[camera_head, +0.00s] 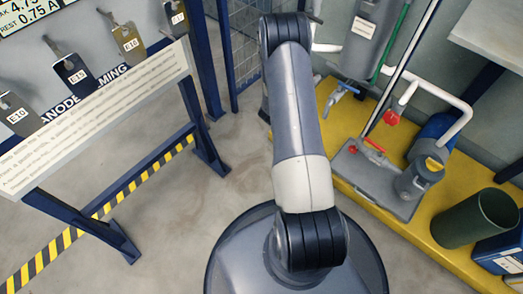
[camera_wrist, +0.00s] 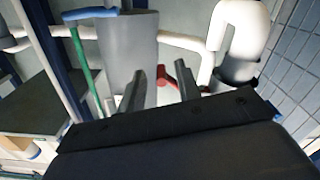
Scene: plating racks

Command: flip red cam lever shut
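In the wrist view a small red part (camera_wrist: 165,75), looking like a lever, shows beyond and between the fingers of my gripper (camera_wrist: 160,82). The two dark fingers stand apart with a gap and nothing held between them. The red part looks farther off than the fingertips; I cannot tell contact for sure. In the head view a red fitting (camera_head: 391,117) sits at the end of a white pipe, and a red handle (camera_head: 374,144) lies on the grey pump base below it. I cannot tell which is in the wrist view. My gripper is hidden behind my arm in the head view.
White pipes (camera_head: 447,95), a grey labelled tank (camera_head: 365,35), a green hose (camera_head: 392,45) and a dark green bin (camera_head: 466,222) crowd the yellow platform (camera_head: 345,120) at right. A rack (camera_head: 95,120) with hanging tags stands left. Grey floor lies between.

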